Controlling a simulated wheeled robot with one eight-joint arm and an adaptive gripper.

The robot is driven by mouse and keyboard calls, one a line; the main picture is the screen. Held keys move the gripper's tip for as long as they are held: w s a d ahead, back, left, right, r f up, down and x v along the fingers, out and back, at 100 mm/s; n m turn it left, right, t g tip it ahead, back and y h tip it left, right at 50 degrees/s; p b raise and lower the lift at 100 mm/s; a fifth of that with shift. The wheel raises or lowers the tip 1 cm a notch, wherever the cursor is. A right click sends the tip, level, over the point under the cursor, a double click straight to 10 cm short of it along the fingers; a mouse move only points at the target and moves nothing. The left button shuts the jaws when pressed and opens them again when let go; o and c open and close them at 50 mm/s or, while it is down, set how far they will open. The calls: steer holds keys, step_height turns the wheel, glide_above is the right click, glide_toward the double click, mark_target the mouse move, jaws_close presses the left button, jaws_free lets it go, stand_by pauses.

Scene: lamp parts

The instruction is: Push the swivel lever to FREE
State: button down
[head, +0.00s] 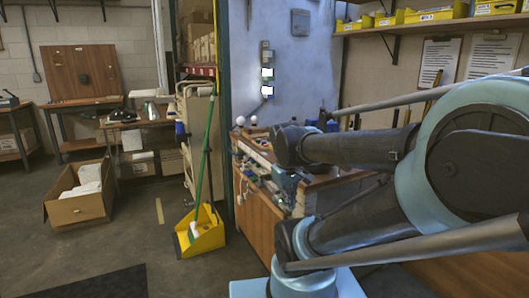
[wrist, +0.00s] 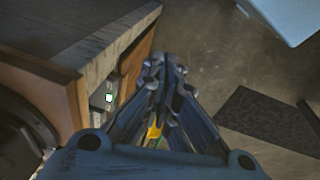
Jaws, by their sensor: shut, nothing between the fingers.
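I cannot make out the swivel lever or a FREE marking in either view. My gripper (wrist: 166,62) is shut and empty in the wrist view, its blue fingers together just right of a bench corner. In the head view my blue gripper shows small at the bench's front, partly hidden by my own arm.
The wooden bench (head: 262,210) carries small clutter. A yellow dustpan (head: 204,236) with a green-handled broom stands at its left. An open cardboard box (head: 82,208) lies further left. A dark mat (head: 95,285) lies on the floor, which is otherwise clear there.

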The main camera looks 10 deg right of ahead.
steer(key=w+a+r+n+t+h, duration=0.1)
steer(key=w+a+r+n+h, duration=0.1)
steer(key=w+n, duration=0.4)
steer(key=w+a+r+n+t+h, duration=0.1)
steer(key=w+a+r+n, duration=0.4)
steer(key=w, duration=1.1)
steer(key=w+a+r+n+h, duration=0.3)
steer(key=w+a+r+n, duration=0.1)
steer(key=w+n, duration=0.5)
steer(key=shift+w+a+r+t, duration=0.15)
steer(key=shift+w+r+t, duration=0.2)
steer(key=shift+w, duration=0.85)
steer(key=shift+f, duration=0.15)
steer(key=w+d+r+x, duration=0.1)
steer(key=d+r+x, duration=0.1)
steer(key=x, duration=1)
steer(key=shift+w+d+f, duration=0.2)
